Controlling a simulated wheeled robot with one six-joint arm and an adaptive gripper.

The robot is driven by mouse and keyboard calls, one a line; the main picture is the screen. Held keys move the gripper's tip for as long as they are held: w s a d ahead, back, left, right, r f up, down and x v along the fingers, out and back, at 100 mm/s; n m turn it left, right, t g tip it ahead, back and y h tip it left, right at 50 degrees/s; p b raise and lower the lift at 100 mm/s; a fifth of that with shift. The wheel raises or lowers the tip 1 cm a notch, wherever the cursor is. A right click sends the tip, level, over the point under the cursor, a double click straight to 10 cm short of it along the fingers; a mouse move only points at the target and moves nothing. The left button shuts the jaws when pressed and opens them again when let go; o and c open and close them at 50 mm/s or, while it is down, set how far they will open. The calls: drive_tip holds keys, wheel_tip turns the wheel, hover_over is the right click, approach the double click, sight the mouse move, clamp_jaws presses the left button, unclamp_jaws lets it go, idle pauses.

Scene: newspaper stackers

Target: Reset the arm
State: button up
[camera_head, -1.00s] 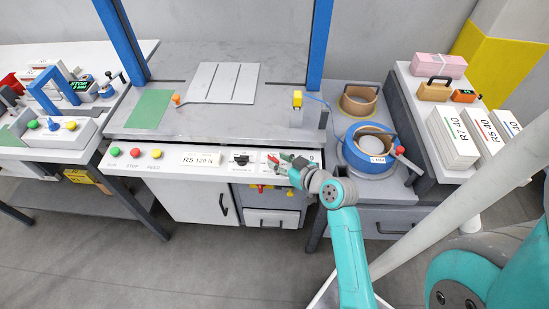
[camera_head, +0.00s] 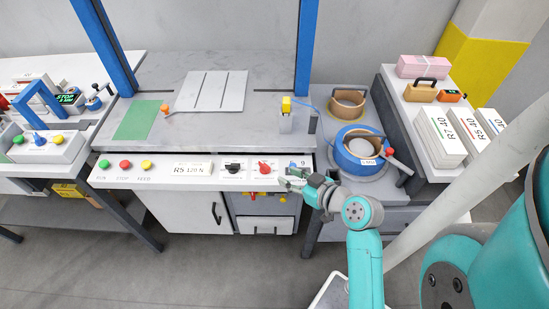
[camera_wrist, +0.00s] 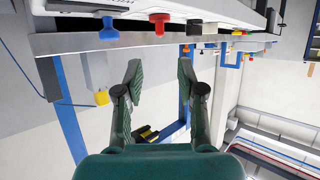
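My gripper (camera_head: 287,177) is in front of the right end of the control panel (camera_head: 250,173) in the head view. In the wrist view my gripper (camera_wrist: 160,80) shows two green fingers spread apart with nothing between them. The panel carries a red knob (camera_head: 264,168) and a black knob (camera_head: 233,168), to the left of my gripper. I cannot tell in the head view whether my gripper touches the panel.
The strapping table (camera_head: 200,120) has blue posts (camera_head: 305,50) and a yellow-topped part (camera_head: 286,106). A blue strap reel (camera_head: 345,160) stands to the right. Paper stacks (camera_head: 440,135) lie on a side table. A pale slanted pole (camera_head: 450,185) stands near my arm.

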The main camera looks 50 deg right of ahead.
drive_tip(key=s+a+f+m+g+h, duration=0.1)
drive_tip(key=s+a+f, duration=0.25)
drive_tip(key=a, duration=0.25)
drive_tip(key=s+a+f+m, duration=0.1)
drive_tip(key=s+a+f, duration=0.1)
drive_tip(key=s+a, duration=0.4)
drive_tip(key=s+a+r+n+t+y, duration=0.1)
drive_tip(key=s+a+r, duration=0.2)
drive_tip(key=s, duration=0.3)
drive_tip(key=s+a+r+n+t+y, duration=0.1)
drive_tip(key=s+a+r+n, duration=0.1)
drive_tip(key=s+a, duration=0.3)
drive_tip(key=shift+s+a+r+y, duration=0.2)
drive_tip(key=shift+s+r+y, duration=0.1)
drive_tip(key=shift+s+r, duration=0.3)
